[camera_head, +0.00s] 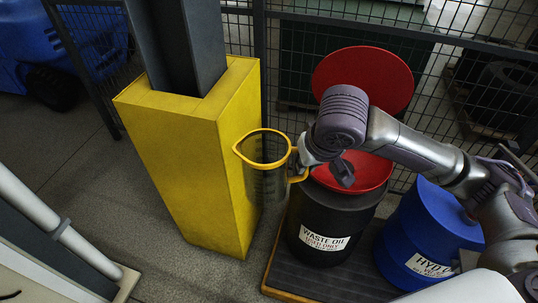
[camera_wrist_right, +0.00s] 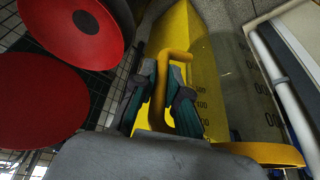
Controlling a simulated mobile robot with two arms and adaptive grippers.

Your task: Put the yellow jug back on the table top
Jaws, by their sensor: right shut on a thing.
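The yellow jug (camera_head: 268,182) has a clear body with dark markings and a yellow rim and handle. It hangs roughly upright in the air in the head view, in front of the yellow post guard. My right gripper (camera_head: 299,168) is at the handle side of the jug. In the right wrist view, its two fingers (camera_wrist_right: 163,98) are shut on the yellow handle (camera_wrist_right: 176,57), with the clear jug body (camera_wrist_right: 240,85) beside them. My left gripper is not in view. I cannot make out the table top for certain.
A yellow post guard (camera_head: 180,150) stands close behind the jug. A black waste oil drum (camera_head: 315,225) with a red top and a blue drum (camera_head: 425,230) stand on a dark pallet (camera_head: 320,282). A mesh fence (camera_head: 450,70) runs behind. A pale tube (camera_head: 30,210) crosses the lower left.

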